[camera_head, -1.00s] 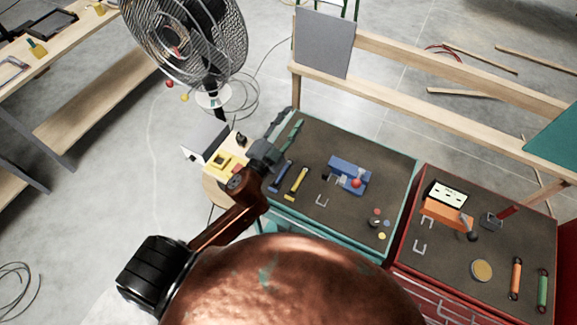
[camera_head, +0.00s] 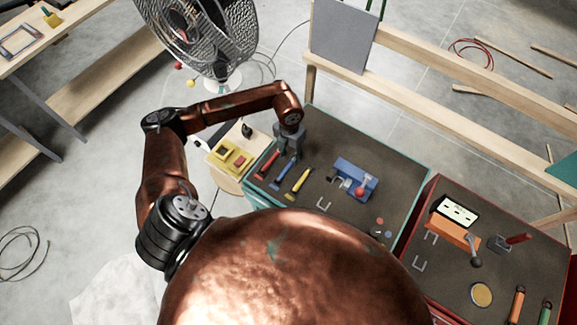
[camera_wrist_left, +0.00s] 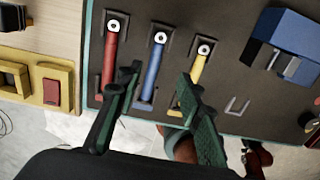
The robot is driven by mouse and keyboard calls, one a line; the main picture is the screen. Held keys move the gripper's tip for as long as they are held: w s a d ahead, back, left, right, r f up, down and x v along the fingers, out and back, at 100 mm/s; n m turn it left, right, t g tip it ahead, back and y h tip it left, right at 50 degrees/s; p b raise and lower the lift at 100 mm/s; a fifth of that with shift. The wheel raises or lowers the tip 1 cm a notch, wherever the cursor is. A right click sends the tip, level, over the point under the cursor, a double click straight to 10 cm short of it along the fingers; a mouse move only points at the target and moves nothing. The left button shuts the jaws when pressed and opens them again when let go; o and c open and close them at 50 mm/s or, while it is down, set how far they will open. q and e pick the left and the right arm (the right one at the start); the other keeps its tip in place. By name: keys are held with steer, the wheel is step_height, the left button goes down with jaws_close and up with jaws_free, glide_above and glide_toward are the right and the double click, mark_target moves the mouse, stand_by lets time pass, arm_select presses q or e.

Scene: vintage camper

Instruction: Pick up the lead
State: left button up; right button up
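A red lead (camera_head: 268,165), a blue lead (camera_head: 285,173) and a yellow lead (camera_head: 300,183) lie side by side on the dark top of the teal-edged bench. I cannot tell which is the task's lead. In the left wrist view the red (camera_wrist_left: 110,55), blue (camera_wrist_left: 153,75) and yellow (camera_wrist_left: 200,66) ones sit in dark holders, each with a white ring at one end. My left gripper (camera_head: 288,150) points down over their far ends. It is open (camera_wrist_left: 158,78), with the blue lead showing between its fingers and nothing held. My right gripper is not in view.
A blue vise-like block (camera_head: 352,178) and a U-shaped staple (camera_head: 323,203) are right of the leads. A yellow box (camera_head: 230,157) is left of the bench. A fan (camera_head: 205,35) stands behind. A red bench (camera_head: 440,270) with tools adjoins on the right.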

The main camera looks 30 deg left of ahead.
mark_target(289, 164)
arm_select(q)
steer(key=shift+a+f, duration=0.2)
steer(key=shift+a, duration=0.25)
steer(key=shift+d+f+p, duration=0.2)
steer(key=shift+f+p, duration=0.25)
steer(key=shift+f, duration=0.75)
step_height(289, 164, down, 4)
steer(key=shift+r+p, duration=0.2)
steer(key=shift+p, duration=0.5)
steer(key=shift+f, duration=0.6)
steer(key=shift+c, duration=0.6)
steer(key=c, duration=0.3)
jaws_close()
